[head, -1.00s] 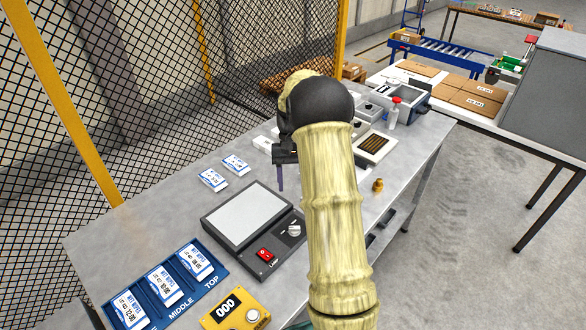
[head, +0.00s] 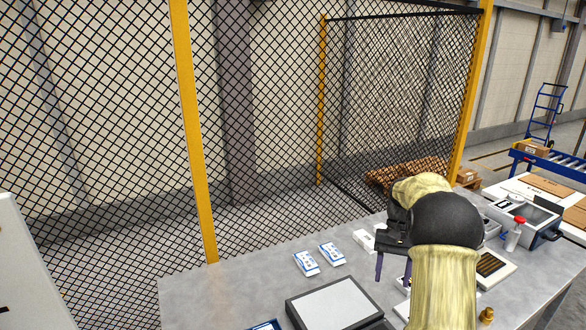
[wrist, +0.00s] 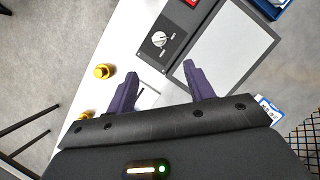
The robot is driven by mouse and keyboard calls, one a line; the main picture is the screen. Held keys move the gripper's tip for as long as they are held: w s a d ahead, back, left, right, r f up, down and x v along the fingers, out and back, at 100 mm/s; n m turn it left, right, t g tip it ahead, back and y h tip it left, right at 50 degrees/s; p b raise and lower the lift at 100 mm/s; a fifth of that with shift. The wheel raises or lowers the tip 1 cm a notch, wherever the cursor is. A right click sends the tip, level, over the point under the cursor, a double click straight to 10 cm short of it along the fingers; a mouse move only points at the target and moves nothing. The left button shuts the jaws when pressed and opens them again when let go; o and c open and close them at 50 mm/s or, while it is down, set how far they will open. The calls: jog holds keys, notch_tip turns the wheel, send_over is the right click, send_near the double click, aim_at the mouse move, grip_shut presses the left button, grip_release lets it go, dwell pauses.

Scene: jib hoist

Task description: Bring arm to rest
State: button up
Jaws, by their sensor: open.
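My gripper (wrist: 158,88) is open and empty in the wrist view, its two dark purple fingers apart above the grey workbench. In the head view my gripper (head: 393,267) hangs over the bench, fingers pointing down, and my arm in its yellowish sleeve covers part of the bench. A flat device with a pale plate (head: 335,305) lies on the bench to its left; its knob (wrist: 159,39) shows in the wrist view. What lies directly under the fingers is partly hidden.
Two blue-and-white labelled packets (head: 306,263) lie on the bench (head: 225,285). A brass-coloured piece (head: 486,315), a tray with dark slots (head: 491,265) and a red-capped bottle (head: 515,234) are to the right. A mesh fence (head: 265,120) with yellow posts stands behind the bench.

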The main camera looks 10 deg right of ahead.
jog(key=s+a+f+n+t+h, duration=0.1)
jog(key=s+a+n+t, duration=0.3)
jog(key=s+a, duration=1.1)
jog(key=s+f+t, duration=0.1)
jog(key=s+t, duration=0.1)
jog(key=s, duration=0.1)
jog(key=shift+s+a+f+n+t+h, duration=0.2)
jog(key=shift+s+a+n+t+h, duration=0.1)
jog(key=shift+s+a+h, duration=0.1)
